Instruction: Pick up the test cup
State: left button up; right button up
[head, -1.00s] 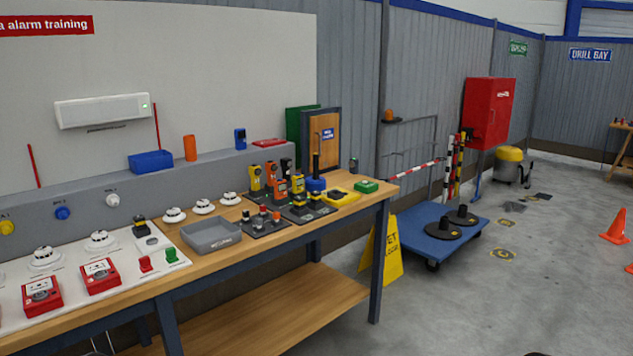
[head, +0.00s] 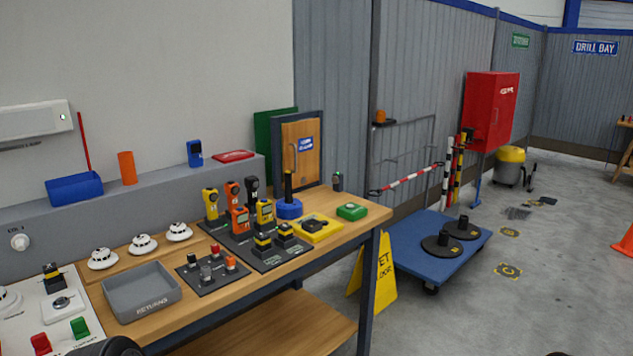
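No thing in the head view is plainly marked as the test cup. A round blue piece with an upright black handle (head: 289,208) stands at the back of the bench, right of the handheld detectors, and may be it. An orange cylinder (head: 127,168) stands upright on the grey ledge and is also cup-like. Neither gripper can be made out. Only dark rounded shapes show at the bottom edge, too cut off to tell what they are. Nothing is seen touching either candidate.
The wooden bench (head: 345,226) carries a grey returns tray (head: 142,292), several handheld detectors (head: 239,219) on a dark mat, a yellow case (head: 315,228) and a green box (head: 351,211). A yellow wet-floor sign (head: 384,280) and blue trolley (head: 412,262) stand right of the bench.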

aim_at(287, 208)
jog(key=i+z, duration=0.25)
jog(key=i, duration=1.85)
